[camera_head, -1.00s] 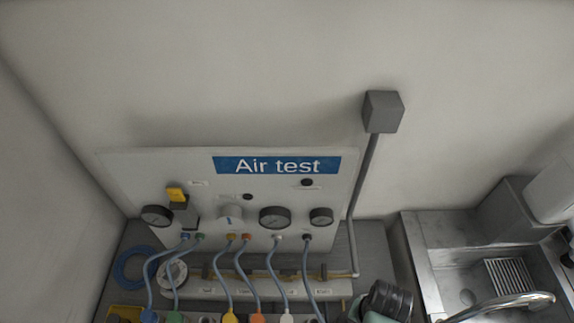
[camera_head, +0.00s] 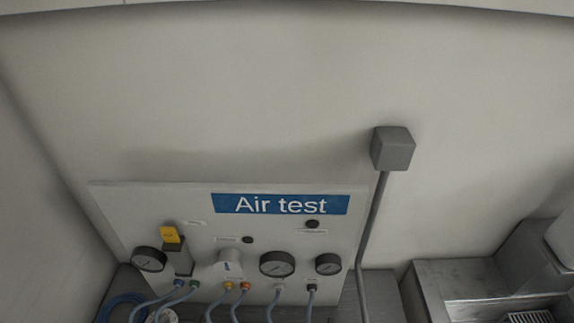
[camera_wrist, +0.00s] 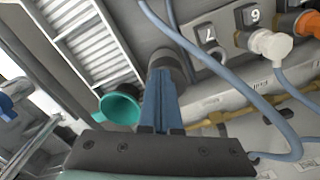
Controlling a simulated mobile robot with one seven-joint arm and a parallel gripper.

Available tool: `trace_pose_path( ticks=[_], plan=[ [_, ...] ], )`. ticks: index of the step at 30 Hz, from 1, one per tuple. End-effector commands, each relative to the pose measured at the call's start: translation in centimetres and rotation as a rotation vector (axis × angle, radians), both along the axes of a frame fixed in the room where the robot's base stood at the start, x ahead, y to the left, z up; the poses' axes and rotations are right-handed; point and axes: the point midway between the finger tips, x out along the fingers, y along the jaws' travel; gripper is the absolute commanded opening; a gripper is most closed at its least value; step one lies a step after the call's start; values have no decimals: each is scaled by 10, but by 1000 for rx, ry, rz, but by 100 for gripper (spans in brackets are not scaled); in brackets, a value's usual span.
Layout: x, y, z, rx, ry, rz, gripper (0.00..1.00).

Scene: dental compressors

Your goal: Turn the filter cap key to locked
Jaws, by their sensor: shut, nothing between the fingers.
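In the wrist view my gripper (camera_wrist: 161,75) is shut, its blue fingers together. The fingertips are in front of a dark grey round part (camera_wrist: 172,64); I cannot tell whether they touch it. I cannot tell for sure whether this part is the filter cap key, and no locked mark can be read. In the head view the Air test panel (camera_head: 130,213) stands against the wall, with a white knob (camera_head: 228,266) bearing a blue mark and a yellow-topped switch (camera_head: 170,235). My gripper does not show in the head view.
In the wrist view a blue hose (camera_wrist: 225,75) curves close to the right of my fingers. A teal cup (camera_wrist: 120,108) lies to the left. Numbered ports, a white connector (camera_wrist: 271,43) and an orange connector (camera_wrist: 298,22) are at upper right. A sink (camera_head: 470,280) is right of the panel.

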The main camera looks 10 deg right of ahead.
Motion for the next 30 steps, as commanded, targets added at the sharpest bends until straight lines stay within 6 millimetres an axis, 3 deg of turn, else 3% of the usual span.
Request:
trace_pose_path(
  ticks=[30],
  plan=[
    [9, -3, 0, 0, 0, 0, 0]
  ],
)
